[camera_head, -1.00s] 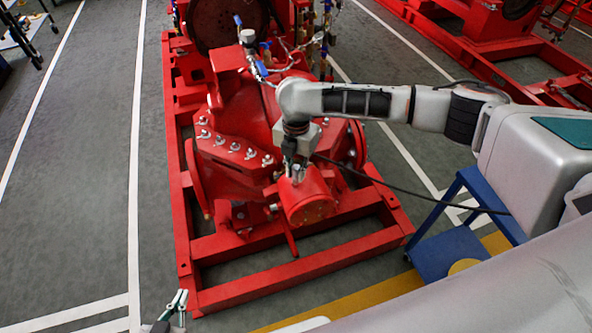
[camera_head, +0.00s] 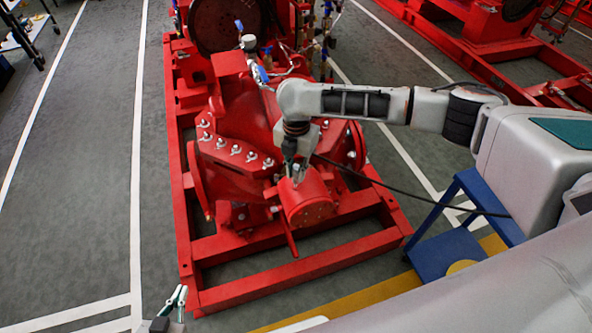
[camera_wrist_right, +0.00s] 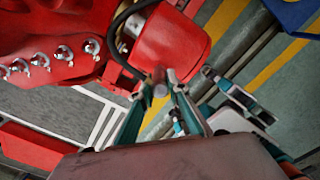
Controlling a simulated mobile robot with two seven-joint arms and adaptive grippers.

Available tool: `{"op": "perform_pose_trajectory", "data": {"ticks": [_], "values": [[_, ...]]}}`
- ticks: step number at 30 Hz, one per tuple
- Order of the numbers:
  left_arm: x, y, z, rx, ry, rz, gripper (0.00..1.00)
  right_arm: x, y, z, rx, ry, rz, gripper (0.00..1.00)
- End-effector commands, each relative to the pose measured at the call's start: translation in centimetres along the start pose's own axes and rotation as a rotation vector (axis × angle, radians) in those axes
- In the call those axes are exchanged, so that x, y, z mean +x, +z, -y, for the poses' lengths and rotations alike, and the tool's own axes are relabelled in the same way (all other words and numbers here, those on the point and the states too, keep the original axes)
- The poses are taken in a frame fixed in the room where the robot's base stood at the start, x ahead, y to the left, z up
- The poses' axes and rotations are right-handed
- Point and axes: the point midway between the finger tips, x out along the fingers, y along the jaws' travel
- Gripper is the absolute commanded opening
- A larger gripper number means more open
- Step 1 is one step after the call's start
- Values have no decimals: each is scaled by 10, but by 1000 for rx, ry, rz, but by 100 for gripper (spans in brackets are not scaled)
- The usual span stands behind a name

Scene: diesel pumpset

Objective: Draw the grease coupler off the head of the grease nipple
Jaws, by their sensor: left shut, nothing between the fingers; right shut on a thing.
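My right gripper (camera_head: 297,174) is over the red bearing housing (camera_head: 308,205) at the near end of the pump. In the right wrist view its fingers (camera_wrist_right: 166,86) are shut on a small grey metal cylinder, the grease coupler (camera_wrist_right: 159,76). A black hose (camera_wrist_right: 113,48) curves to the coupler. The coupler is close to the red housing (camera_wrist_right: 172,45); I cannot tell whether it touches the nipple. The grease nipple is hidden or too small to make out. My left gripper (camera_head: 177,299) is shut and empty at the bottom left of the head view, away from the pump.
The red pump skid frame (camera_head: 250,288) surrounds the pump. A row of bolts (camera_head: 236,149) lies left of my right gripper. The black hose (camera_head: 400,192) runs right towards a blue stand (camera_head: 450,250). Floor (camera_head: 80,190) left of the skid is clear.

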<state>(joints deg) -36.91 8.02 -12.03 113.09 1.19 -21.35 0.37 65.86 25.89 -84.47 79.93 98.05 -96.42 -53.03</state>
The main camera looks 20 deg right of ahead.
Motion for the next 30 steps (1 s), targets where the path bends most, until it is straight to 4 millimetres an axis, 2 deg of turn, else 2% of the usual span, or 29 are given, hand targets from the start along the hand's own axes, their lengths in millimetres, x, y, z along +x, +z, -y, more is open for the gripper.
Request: {"op": "perform_pose_trajectory", "data": {"ticks": [16,30], "values": [[-5,-11,2,1,-2,-6,0,-8,0,0,0,0,0,0],[-5,-11,2,0,-1,-5,0,-7,0,0,0,0,-1,0]]}}
